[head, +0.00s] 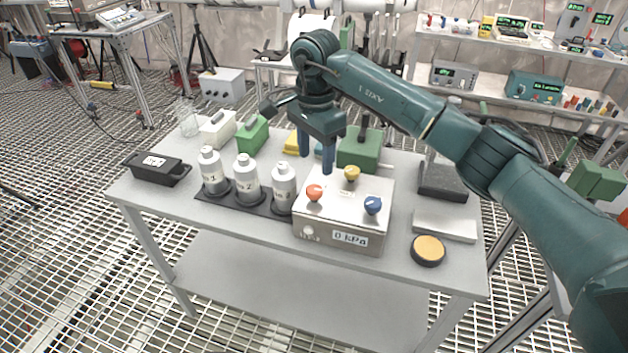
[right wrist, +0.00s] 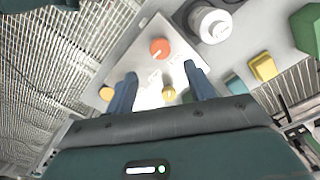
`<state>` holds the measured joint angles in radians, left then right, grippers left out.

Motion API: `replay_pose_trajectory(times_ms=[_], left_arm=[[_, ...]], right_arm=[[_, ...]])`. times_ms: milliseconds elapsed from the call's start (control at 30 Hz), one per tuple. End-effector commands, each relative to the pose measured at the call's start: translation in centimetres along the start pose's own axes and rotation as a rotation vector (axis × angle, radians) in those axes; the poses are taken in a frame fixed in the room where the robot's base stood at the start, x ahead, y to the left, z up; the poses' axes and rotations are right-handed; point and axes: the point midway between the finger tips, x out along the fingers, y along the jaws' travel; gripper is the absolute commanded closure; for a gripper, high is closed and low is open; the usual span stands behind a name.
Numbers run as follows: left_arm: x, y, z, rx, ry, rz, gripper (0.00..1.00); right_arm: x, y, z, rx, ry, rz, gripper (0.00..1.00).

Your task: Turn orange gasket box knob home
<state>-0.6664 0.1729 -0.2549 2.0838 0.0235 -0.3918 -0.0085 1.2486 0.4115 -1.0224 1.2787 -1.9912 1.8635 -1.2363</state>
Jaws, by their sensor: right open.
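The gasket box (head: 335,225) is a pale metal box on the table with a "0 kPa" label on its front. On its top are an orange knob (head: 314,192), a yellow knob (head: 352,173) and a blue knob (head: 373,205). My right gripper (head: 316,160) is open and empty, fingers pointing down above the back of the box. In the right wrist view the orange knob (right wrist: 160,48) lies beyond the fingertips (right wrist: 160,84), and the yellow knob (right wrist: 168,93) shows between the fingers. I cannot make out the blue knob there. My left gripper is not in view.
Several white bottles (head: 246,180) stand in a black rack left of the box. Behind it are a green block (head: 360,152) and a yellow piece (head: 292,143). A round yellow-topped puck (head: 428,250) lies at front right. A black case (head: 156,168) lies at the left.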

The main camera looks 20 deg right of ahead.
Motion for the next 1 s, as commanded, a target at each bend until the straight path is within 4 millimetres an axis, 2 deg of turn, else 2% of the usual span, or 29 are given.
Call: replay_pose_trajectory(times_ms=[200, 400, 533, 800, 1000], left_arm=[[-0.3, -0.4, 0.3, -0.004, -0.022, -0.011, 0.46], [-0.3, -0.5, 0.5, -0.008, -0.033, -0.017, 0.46], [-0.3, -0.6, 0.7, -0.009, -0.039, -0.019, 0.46], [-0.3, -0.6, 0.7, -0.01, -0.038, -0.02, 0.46], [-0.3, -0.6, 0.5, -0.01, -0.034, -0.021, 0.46]], right_arm=[[4.5, 0.1, 0.1, 0.001, -0.004, 0.003, 0.46], [7.1, 0.0, 0.1, 0.001, -0.004, 0.001, 0.46], [7.8, 0.0, 0.1, 0.0, -0.003, -0.001, 0.46], [7.9, -0.1, 0.1, 0.0, -0.002, -0.002, 0.46], [7.9, 0.0, 0.1, 0.0, -0.003, -0.002, 0.62]])
